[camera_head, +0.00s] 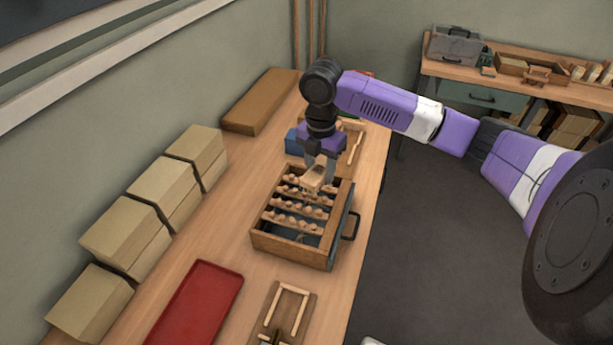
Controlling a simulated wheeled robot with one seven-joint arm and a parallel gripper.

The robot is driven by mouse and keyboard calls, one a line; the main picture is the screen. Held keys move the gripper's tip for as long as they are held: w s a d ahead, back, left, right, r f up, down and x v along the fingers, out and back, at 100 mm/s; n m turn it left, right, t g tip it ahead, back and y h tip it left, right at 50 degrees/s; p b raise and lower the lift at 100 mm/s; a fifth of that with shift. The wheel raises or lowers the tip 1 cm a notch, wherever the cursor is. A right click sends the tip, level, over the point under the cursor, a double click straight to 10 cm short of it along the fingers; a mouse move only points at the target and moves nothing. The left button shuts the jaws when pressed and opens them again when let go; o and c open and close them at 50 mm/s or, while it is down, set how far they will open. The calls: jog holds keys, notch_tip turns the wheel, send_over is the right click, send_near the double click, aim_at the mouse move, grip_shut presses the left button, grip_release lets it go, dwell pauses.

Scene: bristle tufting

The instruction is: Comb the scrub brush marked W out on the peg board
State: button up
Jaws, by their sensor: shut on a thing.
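My gripper (322,167) is shut on a small pale wooden block (312,180), which looks like the scrub brush. No W mark can be read on it at this size. The block is at the far end of an open wooden box (285,245), over or against its far rows; I cannot tell whether it touches them. Inside the box are several cross bars with rows of small peg-like wooden knobs (297,208). This may be the peg board, but I cannot be sure. The bristles are not clearly visible.
A dark handle (352,225) sticks out from the box's right side. A red tray (197,305) and a wooden fixture (285,315) lie nearer. Cardboard boxes (160,190) line the wall. A blue container (293,141) stands behind the box. A second bench (450,70) is far right.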

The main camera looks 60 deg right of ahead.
jog(key=shift+w+a+f+n, duration=0.1)
jog(key=shift+w+a+n, duration=0.05)
jog(key=shift+a+n, duration=0.2)
jog(key=shift+f, duration=0.25)
notch_tip(320, 180, down, 6)
jog(key=b, duration=0.5)
jog(key=shift+f, duration=0.15)
jog(key=shift+w, duration=0.1)
